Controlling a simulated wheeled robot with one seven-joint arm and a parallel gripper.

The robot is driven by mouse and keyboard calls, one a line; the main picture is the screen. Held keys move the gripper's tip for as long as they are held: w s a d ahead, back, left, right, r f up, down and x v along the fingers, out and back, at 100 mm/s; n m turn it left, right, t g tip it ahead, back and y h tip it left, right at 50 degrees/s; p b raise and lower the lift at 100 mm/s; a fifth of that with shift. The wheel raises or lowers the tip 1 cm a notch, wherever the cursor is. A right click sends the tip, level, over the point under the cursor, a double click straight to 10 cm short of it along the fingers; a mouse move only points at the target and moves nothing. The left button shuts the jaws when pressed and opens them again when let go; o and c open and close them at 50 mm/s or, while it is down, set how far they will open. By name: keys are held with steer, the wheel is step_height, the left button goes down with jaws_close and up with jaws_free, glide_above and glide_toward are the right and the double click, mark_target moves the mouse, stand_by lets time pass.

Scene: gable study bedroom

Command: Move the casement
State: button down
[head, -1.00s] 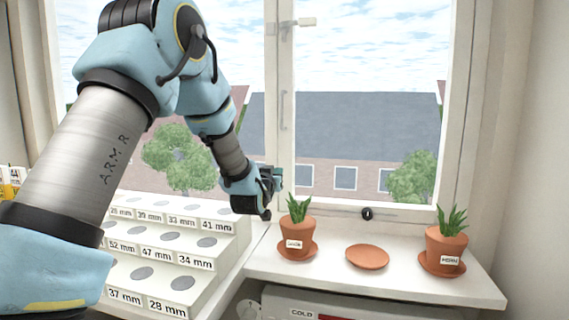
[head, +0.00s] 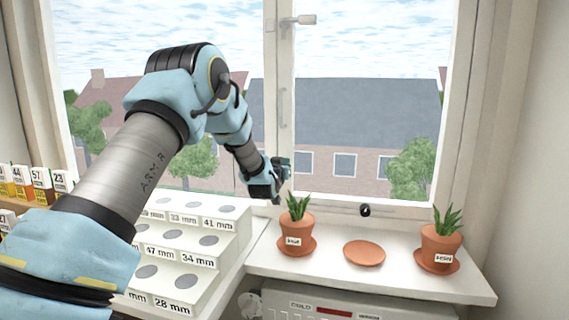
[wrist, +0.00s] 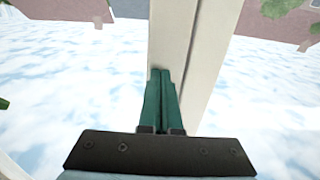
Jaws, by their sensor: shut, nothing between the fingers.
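The window casement (head: 456,120) is a white-framed pane on the right, with roofs and sky behind the glass. Its left stile (head: 285,60) carries a lever handle (head: 307,20) pointing right and a slim vertical pull (head: 283,108). I cannot tell whether it is ajar. My gripper (head: 284,166) is at the lower part of the middle uprights. In the wrist view its green fingers (wrist: 165,92) are together and empty, in front of the white upright (wrist: 190,50). Contact with it cannot be told.
A potted plant (head: 296,228), an empty terracotta saucer (head: 364,253) and another potted plant (head: 441,240) stand on the sill (head: 400,284). A dark knob (head: 365,210) sits on the lower frame. A stepped white rack (head: 236,250) with size labels is at lower left.

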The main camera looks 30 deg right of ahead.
steer(key=w+d+m+g+h+b, duration=0.1)
steer(key=w+d+b, duration=0.2)
steer(key=w+d, duration=0.1)
steer(key=shift+w+g+h, duration=0.3)
steer(key=shift+w, duration=0.25)
